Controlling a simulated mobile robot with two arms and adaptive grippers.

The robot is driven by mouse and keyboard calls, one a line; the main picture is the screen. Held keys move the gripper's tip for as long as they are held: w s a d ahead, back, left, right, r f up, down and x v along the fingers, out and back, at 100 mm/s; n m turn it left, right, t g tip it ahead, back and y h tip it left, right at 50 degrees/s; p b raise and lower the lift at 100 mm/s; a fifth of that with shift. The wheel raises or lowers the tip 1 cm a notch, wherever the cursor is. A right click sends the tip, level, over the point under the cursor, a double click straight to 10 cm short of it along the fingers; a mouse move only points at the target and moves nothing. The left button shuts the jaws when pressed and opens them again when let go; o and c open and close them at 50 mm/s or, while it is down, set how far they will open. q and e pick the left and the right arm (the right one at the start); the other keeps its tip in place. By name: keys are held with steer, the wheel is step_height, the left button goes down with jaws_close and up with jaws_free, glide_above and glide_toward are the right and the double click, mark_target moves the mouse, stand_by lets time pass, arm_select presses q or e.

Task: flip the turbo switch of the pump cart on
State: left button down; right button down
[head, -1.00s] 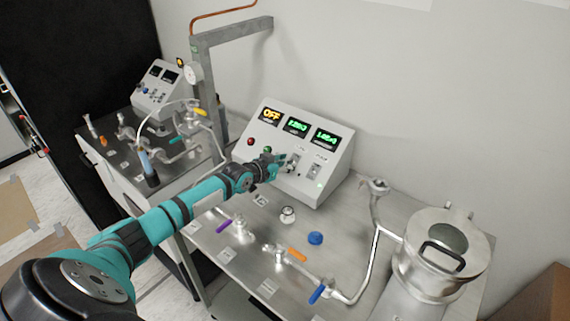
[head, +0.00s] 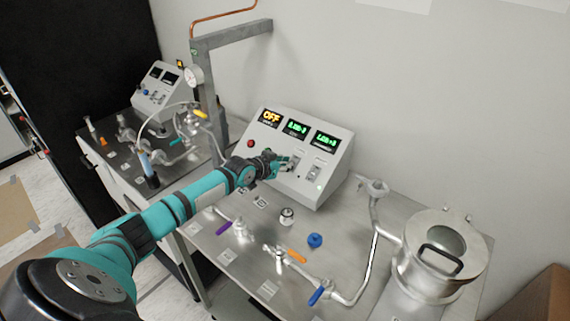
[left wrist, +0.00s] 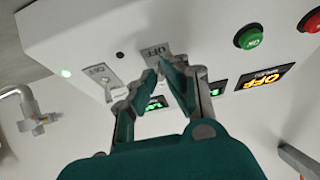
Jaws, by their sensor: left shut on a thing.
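The pump cart's grey control box (head: 262,161) stands at the back of the near steel cart top. Its left display (head: 271,118) reads OFF in orange; two other displays show green digits. My left gripper (head: 289,163) reaches the box's front face, shut at the left of two switches, whose lever its fingers hide. In the left wrist view the fingertips (left wrist: 164,66) meet just beneath that switch's light label plate (left wrist: 160,47). The other switch (head: 314,173) is clear of the gripper and also shows in the left wrist view (left wrist: 106,82). My right gripper is out of view.
A red button (head: 250,143) sits left of the switches. Purple, orange and blue valve handles (head: 316,296), piping and a metal chamber (head: 440,250) occupy the cart top. A second cart with a similar box (head: 155,92) stands behind left.

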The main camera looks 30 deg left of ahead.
arm_select(q)
steer(key=shift+w+r+g+p, duration=0.45)
steer(key=shift+r+g+p, duration=0.35)
steer(key=shift+g, duration=0.4)
steer(key=shift+w+r+g, duration=0.1)
steer(key=shift+w+g, duration=0.15)
steer(key=shift+g, duration=0.65)
steer(key=shift+w+d+g, duration=0.1)
steer(key=shift+w+g, duration=0.1)
steer(key=shift+g, duration=0.3)
steer(key=shift+w+g+y+b, duration=0.3)
steer(key=shift+g+b, duration=0.1)
steer(key=shift+g, duration=0.3)
steer(key=shift+w+r+g+b, duration=0.15)
steer(key=shift+w+g+b, duration=0.1)
steer(key=shift+g+b, duration=1.15)
steer(key=c, duration=1.4)
jaws_free()
